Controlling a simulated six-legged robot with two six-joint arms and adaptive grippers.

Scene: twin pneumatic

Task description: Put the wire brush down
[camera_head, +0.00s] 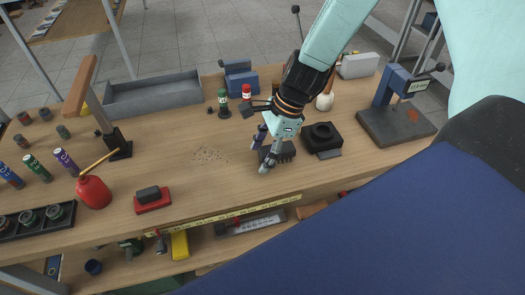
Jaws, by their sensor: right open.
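My right gripper (266,151) comes down from the upper right over the middle of the workbench (190,215). Its fingers are apart. A dark, ridged block (285,152), which looks like the wire brush, lies on the wood at the fingers. The gripper partly hides it, and I cannot tell whether a finger touches it. My left gripper does not show.
A black square block with a round recess (322,137) stands close right of the gripper. Dark specks (209,154) lie to its left. A red oil can (93,191), a red-and-black block (152,199) and a grey tray (152,93) stand farther left. Bare wood lies front centre.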

